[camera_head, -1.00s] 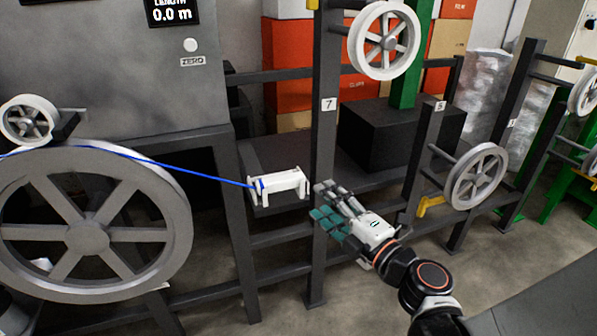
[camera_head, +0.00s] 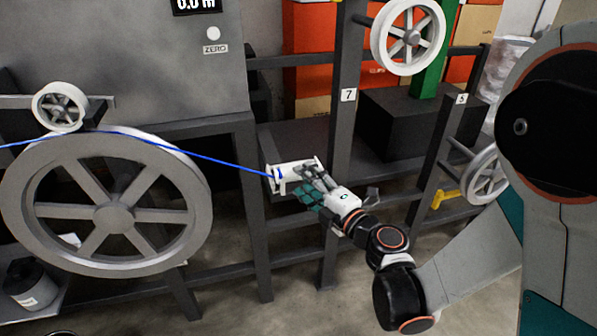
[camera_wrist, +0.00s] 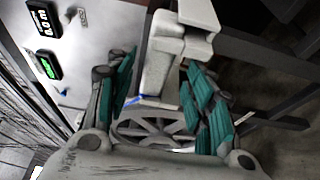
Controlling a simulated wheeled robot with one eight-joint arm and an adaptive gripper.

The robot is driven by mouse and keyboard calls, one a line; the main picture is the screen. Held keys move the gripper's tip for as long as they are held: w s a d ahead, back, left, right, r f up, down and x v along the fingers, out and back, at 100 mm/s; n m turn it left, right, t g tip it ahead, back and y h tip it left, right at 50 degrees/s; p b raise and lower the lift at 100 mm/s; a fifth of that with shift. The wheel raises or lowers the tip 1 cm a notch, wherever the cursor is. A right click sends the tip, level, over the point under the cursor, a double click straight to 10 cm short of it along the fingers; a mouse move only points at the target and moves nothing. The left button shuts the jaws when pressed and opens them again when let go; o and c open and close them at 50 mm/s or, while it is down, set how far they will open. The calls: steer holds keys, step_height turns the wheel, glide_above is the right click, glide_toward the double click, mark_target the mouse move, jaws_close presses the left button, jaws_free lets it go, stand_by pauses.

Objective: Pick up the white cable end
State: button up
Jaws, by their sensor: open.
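The white cable end (camera_head: 283,184) is a white block with short legs, at the end of the blue cable (camera_head: 185,154) that comes in from the left. It sits by the dark frame. My gripper (camera_head: 306,185) is at its right side, and the fingers hide part of it. In the wrist view the white cable end (camera_wrist: 160,65) lies between the two rows of green finger pads of my gripper (camera_wrist: 158,75). The jaws are open, with the piece between them. I cannot tell whether a pad touches it.
A large grey wheel (camera_head: 118,218) and a small white wheel (camera_head: 60,107) carry the cable on the left. The dark post marked 7 (camera_head: 347,125) stands just behind my gripper. A white reel (camera_head: 408,38) is above, and another reel (camera_head: 487,176) is at right.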

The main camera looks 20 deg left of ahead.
steer(key=x, duration=0.4)
steer(key=shift+w+r+b, duration=0.15)
steer(key=shift+b, duration=0.25)
steer(key=shift+c, duration=0.3)
steer(key=c, duration=1)
steer(key=shift+r, duration=0.1)
